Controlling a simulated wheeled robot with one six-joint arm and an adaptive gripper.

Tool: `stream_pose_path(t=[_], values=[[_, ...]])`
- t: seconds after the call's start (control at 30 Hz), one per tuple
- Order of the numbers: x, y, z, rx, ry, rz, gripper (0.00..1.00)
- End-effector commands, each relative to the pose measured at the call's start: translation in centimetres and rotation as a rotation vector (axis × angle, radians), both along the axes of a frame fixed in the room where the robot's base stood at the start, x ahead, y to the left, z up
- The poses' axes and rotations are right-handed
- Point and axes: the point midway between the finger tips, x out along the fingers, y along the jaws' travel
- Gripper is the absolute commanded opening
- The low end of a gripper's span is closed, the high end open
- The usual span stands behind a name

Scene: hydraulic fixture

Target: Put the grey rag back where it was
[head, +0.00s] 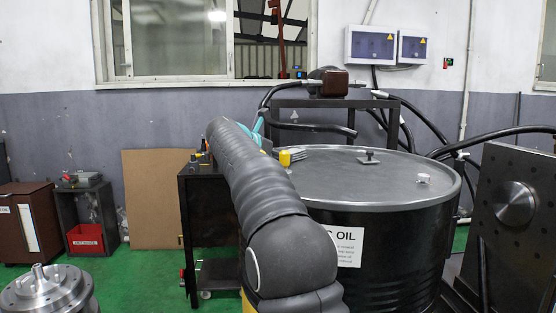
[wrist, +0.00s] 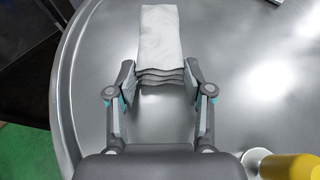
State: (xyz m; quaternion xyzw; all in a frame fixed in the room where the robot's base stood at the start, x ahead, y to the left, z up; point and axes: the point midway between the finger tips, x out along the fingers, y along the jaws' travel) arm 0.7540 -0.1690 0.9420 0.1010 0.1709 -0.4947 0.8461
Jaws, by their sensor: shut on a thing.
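The grey rag (wrist: 160,35) is a folded, layered cloth, pale on top with grey folds at its near end. In the wrist view my gripper (wrist: 160,76) has its two fingers on either side of the folds, shut on the rag. The rag is over the grey metal lid of the oil drum (wrist: 85,85); I cannot tell whether it touches the lid. In the head view my arm hides most of the gripper, and the rag is not clearly seen. The drum lid (head: 375,185) shows right of my arm.
A dark fitting (head: 369,157) and a pale cap (head: 423,179) rise from the lid. Black hoses (head: 315,128) run behind. The lid's middle is mostly clear.

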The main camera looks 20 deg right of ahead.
Motion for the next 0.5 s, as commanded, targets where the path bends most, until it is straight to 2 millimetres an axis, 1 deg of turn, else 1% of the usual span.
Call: stream_pose_path(t=[0.13, 0.27, 0.3, 0.37, 0.5], values=[[-0.02, -0.01, 0.09, 0.0, 0.0, 0.0, 0.12], [-0.02, -0.02, -0.26, -0.001, 0.001, -0.001, 0.12], [-0.01, -0.02, -0.21, 0.0, 0.0, -0.001, 0.61], [-0.01, -0.02, -0.21, 0.0, 0.0, -0.001, 0.76], [0.0, -0.01, -0.21, 0.0, 0.0, -0.001, 0.76]])
